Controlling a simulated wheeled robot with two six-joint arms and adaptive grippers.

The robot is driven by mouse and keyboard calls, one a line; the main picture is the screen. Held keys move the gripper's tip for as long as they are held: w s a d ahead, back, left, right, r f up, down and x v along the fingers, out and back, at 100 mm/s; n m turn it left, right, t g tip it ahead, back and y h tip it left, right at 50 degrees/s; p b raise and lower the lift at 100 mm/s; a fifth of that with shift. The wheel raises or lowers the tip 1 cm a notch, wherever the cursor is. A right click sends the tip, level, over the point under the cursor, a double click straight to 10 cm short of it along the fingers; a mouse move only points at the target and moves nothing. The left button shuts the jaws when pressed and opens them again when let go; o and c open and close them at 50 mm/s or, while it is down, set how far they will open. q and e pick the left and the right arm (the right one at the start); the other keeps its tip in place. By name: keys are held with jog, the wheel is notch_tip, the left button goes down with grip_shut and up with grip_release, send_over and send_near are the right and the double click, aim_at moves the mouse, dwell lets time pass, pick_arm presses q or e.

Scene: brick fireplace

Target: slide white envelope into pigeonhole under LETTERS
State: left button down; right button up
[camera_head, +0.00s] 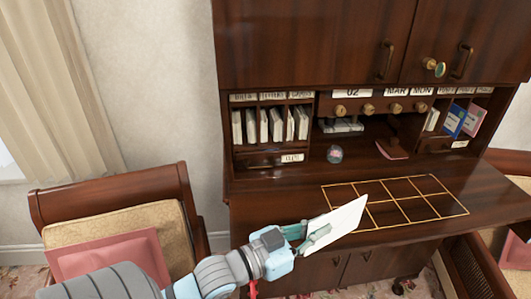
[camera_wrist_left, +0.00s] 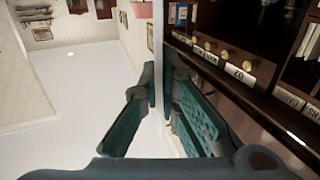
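The white envelope (camera_head: 338,226) is held tilted in front of the desk's front edge in the head view. My left gripper (camera_head: 308,236) is shut on its lower left part. In the left wrist view the envelope (camera_wrist_left: 158,60) shows almost edge-on between the two teal fingers (camera_wrist_left: 162,105). Several upright pigeonholes (camera_head: 268,124) at the desk's left hold pale envelopes, with small labels above. These labels are too small to read surely, so I cannot tell which says LETTERS. The gripper is below and right of these pigeonholes, well apart from them. My right gripper is in neither view.
The dark wooden desk top (camera_head: 290,185) bears a gold-lined grid (camera_head: 395,203) and a small round object (camera_head: 334,154). Brass knobs (camera_head: 368,108) sit under the 02, MAR and MON labels. A chair with a pink cushion (camera_head: 112,262) stands left. More slots (camera_head: 456,120) are at right.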

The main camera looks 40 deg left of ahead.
pick_arm(q)
jog(key=w+a+r+n+y, duration=0.1)
jog(key=w+a+n+y, duration=0.65)
jog(key=a+y, duration=0.2)
jog(key=a+r+n+g+y, duration=0.4)
jog(key=a+n+g+y, duration=0.1)
jog(key=y, duration=0.5)
jog(key=shift+a+r+n+g, duration=0.4)
jog(key=shift+a+n, duration=0.1)
jog(key=shift+n, duration=0.25)
jog(key=shift+d, duration=0.1)
jog(key=b+x, duration=0.6)
jog(key=x, duration=1.2)
jog(key=shift+f+b, duration=0.3)
jog(key=shift+f, duration=0.15)
jog(key=shift+s, duration=0.1)
